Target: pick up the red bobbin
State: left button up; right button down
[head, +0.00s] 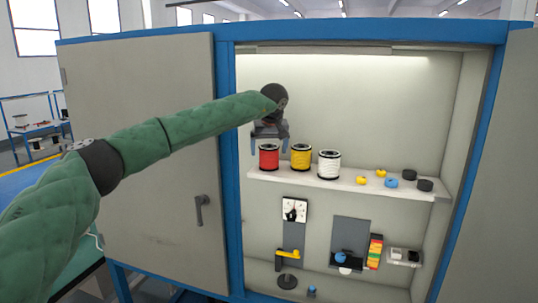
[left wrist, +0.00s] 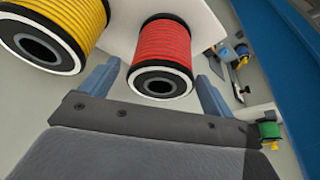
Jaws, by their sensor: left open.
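The red bobbin (head: 268,157) stands upright at the left end of the cabinet's upper shelf (head: 330,182), beside a yellow bobbin (head: 300,156) and a white bobbin (head: 328,164). My left gripper (head: 268,145) is open just above the red bobbin, its fingers pointing down. In the left wrist view the red bobbin (left wrist: 163,50) lies between the two spread blue fingers (left wrist: 155,88), with gaps on both sides. The yellow bobbin (left wrist: 62,28) is close outside the left finger in that view. My right gripper is not in view.
The open cabinet has a blue frame (head: 229,170) and an open left door (head: 150,150) behind my left arm. Small yellow, blue and black parts (head: 392,182) lie on the shelf's right. Tools and holders (head: 348,258) fill the lower area.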

pick_arm(q)
jog(key=shift+c, duration=0.5)
jog(key=c, duration=1)
